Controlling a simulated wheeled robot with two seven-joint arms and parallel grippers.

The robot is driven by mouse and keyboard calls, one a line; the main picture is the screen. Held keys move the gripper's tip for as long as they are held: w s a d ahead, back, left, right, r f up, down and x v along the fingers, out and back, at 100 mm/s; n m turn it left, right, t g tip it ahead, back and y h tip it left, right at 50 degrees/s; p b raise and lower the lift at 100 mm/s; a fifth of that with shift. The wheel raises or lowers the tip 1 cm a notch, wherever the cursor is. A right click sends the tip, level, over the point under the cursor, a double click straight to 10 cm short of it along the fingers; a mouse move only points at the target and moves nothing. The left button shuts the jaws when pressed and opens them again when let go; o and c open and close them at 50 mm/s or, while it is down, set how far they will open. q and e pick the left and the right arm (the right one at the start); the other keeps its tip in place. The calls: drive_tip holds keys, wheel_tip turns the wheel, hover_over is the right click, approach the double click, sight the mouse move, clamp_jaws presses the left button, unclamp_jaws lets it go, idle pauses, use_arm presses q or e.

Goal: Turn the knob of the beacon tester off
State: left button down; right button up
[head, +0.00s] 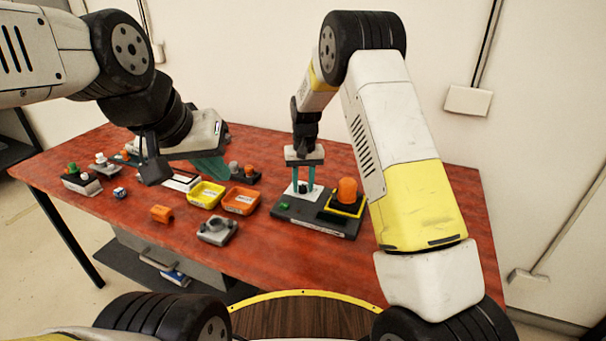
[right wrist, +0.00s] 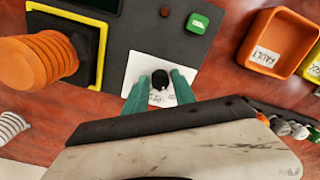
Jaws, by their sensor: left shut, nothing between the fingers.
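The beacon tester (head: 318,224) is a dark grey board on the red table, also in the right wrist view (right wrist: 205,50). It carries an orange ribbed beacon (head: 347,190) in a yellow-edged square, a green button (head: 285,206), and a white plate (right wrist: 137,66) with a small black knob (right wrist: 160,79). My right gripper (head: 303,190) points down over the plate, one teal finger on each side of the knob; it also shows in the right wrist view (right wrist: 160,76). I cannot tell whether the fingers touch the knob. My left gripper (head: 218,178) is shut and empty, above the trays.
A yellow tray (head: 206,207) and an orange tray (head: 241,212) stand left of the tester. Several small devices crowd the left end. The front right of the table is bare.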

drive_tip(key=shift+o, duration=0.9)
drive_tip(key=shift+d+r, duration=0.1)
drive_tip(key=shift+r, duration=3.8)
drive_tip(key=shift+r, duration=0.1)
wheel_tip(320, 180, up, 8)
drive_tip(key=t, duration=0.1)
hover_over(304, 187)
drive_tip(key=s+d, duration=0.4)
drive_tip(key=s+d+r+t+y, duration=0.2)
drive_tip(key=s+d+r, duration=0.3)
drive_tip(key=s+r, duration=0.45)
drive_tip(key=s+d+m+t, duration=0.1)
drive_tip(key=s+d+t, duration=0.2)
drive_tip(key=s, duration=1.5)
drive_tip(key=shift+s+d+r, duration=0.2)
drive_tip(key=shift+d+r, duration=0.2)
drive_tip(key=shift+d, duration=0.55)
